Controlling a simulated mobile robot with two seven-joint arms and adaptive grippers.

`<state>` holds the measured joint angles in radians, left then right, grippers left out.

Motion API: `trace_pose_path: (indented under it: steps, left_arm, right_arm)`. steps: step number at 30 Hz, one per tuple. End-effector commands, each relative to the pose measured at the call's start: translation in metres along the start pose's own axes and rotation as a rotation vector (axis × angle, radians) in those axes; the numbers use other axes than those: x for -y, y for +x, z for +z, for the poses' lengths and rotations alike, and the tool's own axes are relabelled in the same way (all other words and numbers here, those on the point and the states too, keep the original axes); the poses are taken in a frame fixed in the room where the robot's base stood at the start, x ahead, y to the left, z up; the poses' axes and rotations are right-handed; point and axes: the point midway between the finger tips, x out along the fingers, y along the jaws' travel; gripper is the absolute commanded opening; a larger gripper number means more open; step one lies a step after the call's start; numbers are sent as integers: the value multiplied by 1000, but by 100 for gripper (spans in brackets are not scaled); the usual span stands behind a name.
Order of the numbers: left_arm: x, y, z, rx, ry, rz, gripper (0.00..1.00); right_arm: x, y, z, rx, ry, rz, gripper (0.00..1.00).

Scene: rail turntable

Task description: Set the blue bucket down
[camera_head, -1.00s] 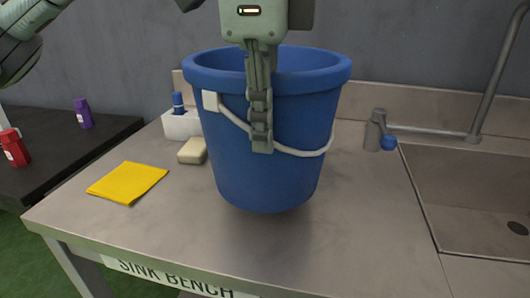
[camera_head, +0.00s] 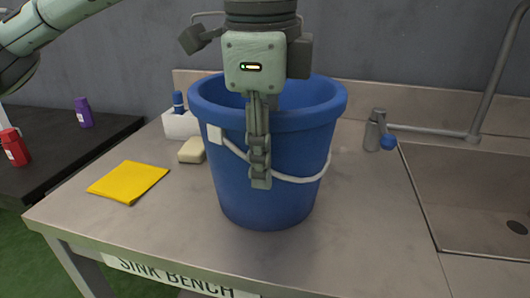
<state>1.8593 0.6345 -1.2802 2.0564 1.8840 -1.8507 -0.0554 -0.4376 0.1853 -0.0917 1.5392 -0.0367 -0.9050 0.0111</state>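The blue bucket (camera_head: 295,155) is upright over the middle of the sink bench (camera_head: 150,230). Its base is at or very close to the steel top; I cannot tell if it touches. Its white handle hangs down against the front side. My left gripper (camera_head: 259,150) comes down from above onto the near rim. One finger lies along the bucket's outer wall; the other is hidden behind the rim, inside. The gripper looks shut on the bucket wall. My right gripper is not in view.
A yellow cloth (camera_head: 128,182), a soap bar (camera_head: 192,151) and a white holder with a blue bottle (camera_head: 179,104) lie left of the bucket. A tap (camera_head: 376,130) and sink basin (camera_head: 475,200) are right. A dark table at left bears red (camera_head: 14,147) and purple (camera_head: 83,112) bottles.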

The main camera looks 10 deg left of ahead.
Motion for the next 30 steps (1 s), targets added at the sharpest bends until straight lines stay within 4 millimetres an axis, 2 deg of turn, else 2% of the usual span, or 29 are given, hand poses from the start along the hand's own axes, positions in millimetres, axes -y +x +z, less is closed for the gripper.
trace_pose_path:
  steps: [8,11,14,24,30]
  left_arm:
    - [0,-1,0,0,0,-1,30]
    - [1,-7,0,-1,-1,-1,30]
    - [1,-22,-1,-2,0,-3,30]
    - [1,-94,-1,-2,-1,-3,30]
    - [1,-118,0,1,0,-2,30]
  right_arm:
    - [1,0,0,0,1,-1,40]
    - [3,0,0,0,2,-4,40]
    - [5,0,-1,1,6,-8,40]
    - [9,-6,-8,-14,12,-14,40]
    - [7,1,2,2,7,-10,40]
